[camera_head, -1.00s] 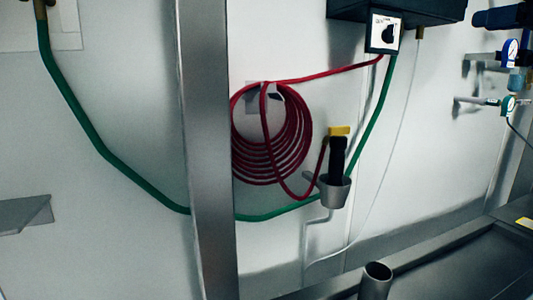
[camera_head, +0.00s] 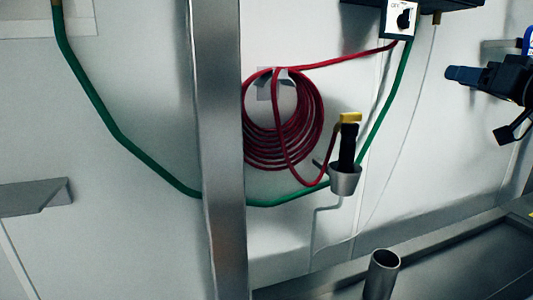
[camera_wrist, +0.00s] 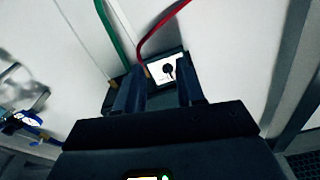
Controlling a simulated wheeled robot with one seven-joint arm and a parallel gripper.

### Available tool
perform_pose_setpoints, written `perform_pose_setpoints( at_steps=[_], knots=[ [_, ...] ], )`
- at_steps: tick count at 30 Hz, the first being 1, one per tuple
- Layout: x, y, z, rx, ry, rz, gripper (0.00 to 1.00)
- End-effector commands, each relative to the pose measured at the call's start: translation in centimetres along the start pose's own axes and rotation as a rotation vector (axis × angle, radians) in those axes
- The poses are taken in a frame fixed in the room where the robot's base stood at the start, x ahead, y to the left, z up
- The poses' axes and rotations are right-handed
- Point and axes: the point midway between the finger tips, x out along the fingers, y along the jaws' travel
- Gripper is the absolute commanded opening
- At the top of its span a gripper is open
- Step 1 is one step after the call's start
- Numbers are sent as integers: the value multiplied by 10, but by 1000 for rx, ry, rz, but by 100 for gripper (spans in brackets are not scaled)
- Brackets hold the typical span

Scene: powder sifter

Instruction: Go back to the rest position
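In the wrist view my gripper (camera_wrist: 157,88) shows two dark fingers with a clear gap between them. It is open, and nothing is held between the fingers. The switch box (camera_wrist: 168,68), with its white panel and black knob, shows beyond the fingertips.
A coiled red hose (camera_head: 284,118) hangs on the wall beside a metal post (camera_head: 220,150). A black-handled tool with a yellow top (camera_head: 348,145) stands in a metal cup (camera_head: 345,180). A green hose (camera_head: 105,120) loops across. A steel pipe (camera_head: 382,275) stands at the bottom.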

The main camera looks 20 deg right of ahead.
Motion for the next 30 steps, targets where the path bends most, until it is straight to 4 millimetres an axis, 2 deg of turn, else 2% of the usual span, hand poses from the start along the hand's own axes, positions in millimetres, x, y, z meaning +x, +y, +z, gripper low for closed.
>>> perform_pose_setpoints(
  at_steps=[1,3,8,14,18,23,30],
  knots=[
    [4,-5,25,31,-3,2,38],
    [7,-10,53,64,1,12,38],
    [7,-25,116,127,2,41,38],
    [-4,-50,193,183,-12,81,38],
    [-21,-70,243,206,-30,110,38],
    [-48,-94,296,217,-57,140,38],
    [-101,-132,361,201,-109,173,38]
  ],
)
